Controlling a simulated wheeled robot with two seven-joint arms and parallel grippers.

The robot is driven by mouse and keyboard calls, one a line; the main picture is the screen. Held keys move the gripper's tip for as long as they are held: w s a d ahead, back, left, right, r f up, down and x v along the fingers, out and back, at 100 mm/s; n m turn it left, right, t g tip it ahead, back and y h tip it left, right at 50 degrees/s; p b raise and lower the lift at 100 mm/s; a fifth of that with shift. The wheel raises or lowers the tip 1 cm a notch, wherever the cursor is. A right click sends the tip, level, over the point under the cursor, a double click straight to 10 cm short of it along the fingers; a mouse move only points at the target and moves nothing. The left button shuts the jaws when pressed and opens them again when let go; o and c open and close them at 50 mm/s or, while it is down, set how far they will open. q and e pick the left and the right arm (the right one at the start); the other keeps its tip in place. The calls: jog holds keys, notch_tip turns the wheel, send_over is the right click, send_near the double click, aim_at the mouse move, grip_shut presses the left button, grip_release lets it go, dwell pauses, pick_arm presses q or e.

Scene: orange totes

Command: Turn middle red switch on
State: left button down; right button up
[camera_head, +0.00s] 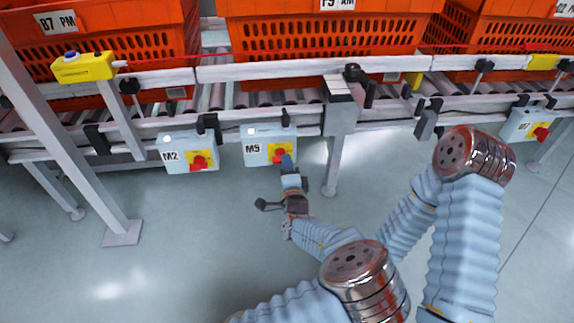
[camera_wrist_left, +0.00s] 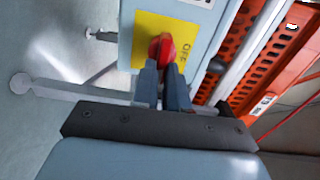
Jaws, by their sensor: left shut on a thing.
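The middle red switch (camera_head: 279,153) is a red knob on a yellow plate on the pale blue box labelled M9 (camera_head: 257,146), which hangs under the conveyor rail. In the left wrist view the red knob (camera_wrist_left: 164,44) stands out from the yellow plate (camera_wrist_left: 182,35), where "OFF" lettering shows beside it. My left gripper (camera_head: 287,161) is at the knob from the front; its two dark fingers (camera_wrist_left: 163,68) are shut on the knob's lower part. The knob's exact turn angle is hard to tell. My right gripper does not show.
Another box, M2 (camera_head: 174,157), with its own red switch (camera_head: 199,163) hangs close on the left; a third box (camera_head: 519,124) hangs at the far right. A white conveyor leg (camera_head: 335,166) stands right of M9. Orange totes (camera_head: 330,42) sit on the rollers above.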

pick_arm(q)
jog(key=shift+m, duration=0.3)
jog(key=c, duration=1.2)
grip_release()
jog(key=shift+o, duration=0.2)
